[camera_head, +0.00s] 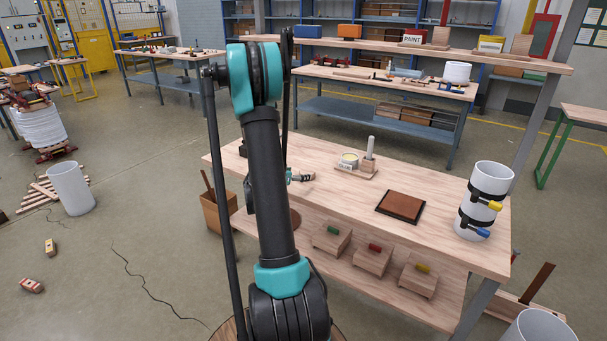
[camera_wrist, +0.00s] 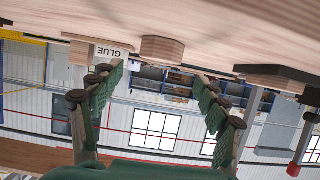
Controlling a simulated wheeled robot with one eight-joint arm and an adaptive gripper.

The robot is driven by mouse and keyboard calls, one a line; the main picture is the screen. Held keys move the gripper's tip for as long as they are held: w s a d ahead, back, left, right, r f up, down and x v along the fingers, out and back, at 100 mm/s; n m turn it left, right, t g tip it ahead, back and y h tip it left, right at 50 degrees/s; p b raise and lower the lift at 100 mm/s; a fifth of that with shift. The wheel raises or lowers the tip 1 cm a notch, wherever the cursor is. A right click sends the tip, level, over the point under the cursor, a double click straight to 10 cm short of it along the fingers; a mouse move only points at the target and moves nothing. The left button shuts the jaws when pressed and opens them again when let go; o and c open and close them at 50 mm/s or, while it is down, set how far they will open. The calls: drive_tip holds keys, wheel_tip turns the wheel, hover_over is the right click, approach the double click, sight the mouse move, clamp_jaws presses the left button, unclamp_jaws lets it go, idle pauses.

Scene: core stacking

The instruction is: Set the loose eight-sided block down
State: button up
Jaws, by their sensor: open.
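In the wrist view, which is upside down, a wooden block with angled sides (camera_wrist: 162,50) rests against the tabletop; it looks like the eight-sided block, though its full outline cannot be counted. My gripper (camera_wrist: 160,80) is open, its two green-padded fingers spread wide on either side of the view. The block appears between the fingertips, beyond them, and no contact shows. In the head view my gripper (camera_head: 301,177) is small and low over the workbench, partly behind my arm. I cannot pick out the block there.
A wooden holder with a glue can (camera_head: 349,160) and an upright post stands on the workbench (camera_head: 330,215). A dark-framed brown pad (camera_head: 400,206) lies to its right. A white cylinder with black straps (camera_head: 484,200) stands at the right end. Bench space around the pad is clear.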

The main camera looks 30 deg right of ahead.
drive_tip(key=v, duration=0.5)
drive_tip(key=s+a+f+n+y, duration=0.1)
drive_tip(key=s+a+n+y, duration=0.3)
drive_tip(key=s+a, duration=0.4)
drive_tip(key=s+a+n+y, duration=0.4)
drive_tip(key=s+a, duration=0.4)
drive_tip(key=a, duration=0.5)
drive_tip(key=s+a+f+n+g+y, duration=0.1)
drive_tip(key=s+a+n+y, duration=0.3)
drive_tip(key=s+a, duration=0.4)
drive_tip(key=a+n, duration=0.1)
drive_tip(key=a, duration=0.2)
drive_tip(key=shift+a+f, duration=0.3)
drive_tip(key=shift+f, duration=0.05)
drive_tip(key=shift+w, duration=0.1)
drive_tip(key=shift+c, duration=0.6)
